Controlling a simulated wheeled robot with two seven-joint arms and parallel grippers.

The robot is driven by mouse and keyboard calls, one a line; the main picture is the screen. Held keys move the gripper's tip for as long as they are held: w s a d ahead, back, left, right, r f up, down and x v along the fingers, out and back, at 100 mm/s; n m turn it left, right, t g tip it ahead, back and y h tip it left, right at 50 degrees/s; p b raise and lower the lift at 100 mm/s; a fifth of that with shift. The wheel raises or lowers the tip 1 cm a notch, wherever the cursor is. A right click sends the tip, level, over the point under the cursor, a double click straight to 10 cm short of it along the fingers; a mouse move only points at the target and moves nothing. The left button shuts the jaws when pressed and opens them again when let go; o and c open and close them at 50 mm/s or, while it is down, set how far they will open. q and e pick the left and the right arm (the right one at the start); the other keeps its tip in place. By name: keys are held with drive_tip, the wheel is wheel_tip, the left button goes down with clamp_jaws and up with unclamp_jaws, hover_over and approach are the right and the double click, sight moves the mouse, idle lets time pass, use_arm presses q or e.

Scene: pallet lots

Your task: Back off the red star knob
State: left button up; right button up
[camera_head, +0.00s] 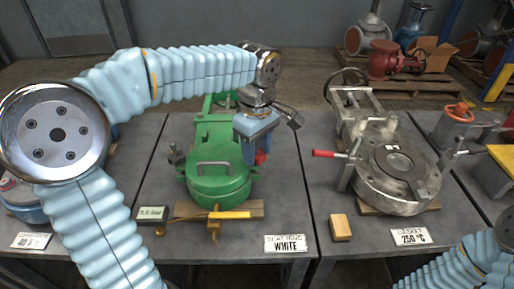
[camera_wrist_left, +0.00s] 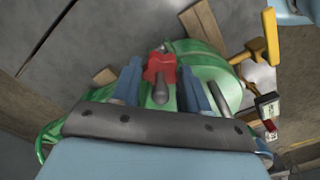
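The red star knob (camera_wrist_left: 160,66) sits at the edge of the green round vessel (camera_wrist_left: 205,50), with a grey stem pointing toward the wrist camera. In the head view only a bit of the knob (camera_head: 261,157) shows beside the green lid (camera_head: 220,185); my gripper hides the rest. My left gripper (camera_wrist_left: 161,85) is open, its two blue fingers on either side of the knob and stem, with gaps visible on both sides. In the head view the left gripper (camera_head: 257,150) points down at the vessel's right side. My right arm shows at the lower right; its gripper is out of frame.
A wooden block (camera_head: 340,228) and white label cards (camera_head: 286,243) lie along the front. A small display box (camera_head: 152,214) lies left of the green vessel.

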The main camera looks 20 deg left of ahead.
use_arm(q)
drive_tip(key=o, duration=0.4)
wheel_tip(320, 180, up, 14)
drive_tip(key=shift+f, duration=0.1)
idle(0.3)
idle(0.3)
